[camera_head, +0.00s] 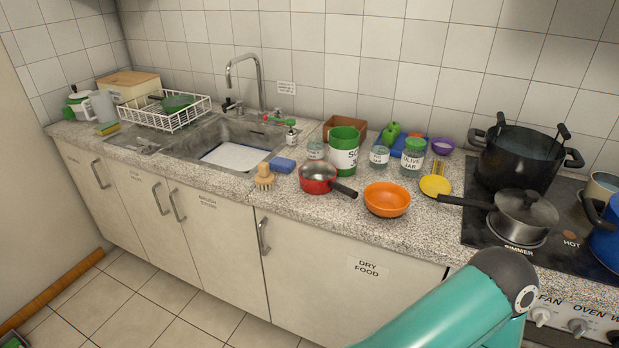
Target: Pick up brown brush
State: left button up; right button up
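The brown brush (264,177) sits on the speckled countertop near its front edge, just right of the sink. It has a light wooden knob on top and bristles below. A blue sponge (283,165) lies behind it and to its right. A teal arm of mine comes in at the bottom right, but its gripper is outside the picture. My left gripper is not in view either. Nothing is touching the brush from my side.
A red pan (318,178) stands close to the right of the brush, with an orange bowl (387,199) beyond it. The sink (190,147) is to the left. Jars (413,155) stand behind. The stove with a black pot (522,160) is at the right.

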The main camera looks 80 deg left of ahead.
aim_at(264, 178)
jog(key=z, duration=0.35)
jog(key=i, duration=0.35)
jog(key=u, duration=2)
jog(key=i, duration=0.15)
jog(key=u, duration=1.95)
jog(key=k, duration=0.45)
jog(key=u, duration=0.4)
jog(key=i, duration=1.5)
jog(key=z, duration=0.35)
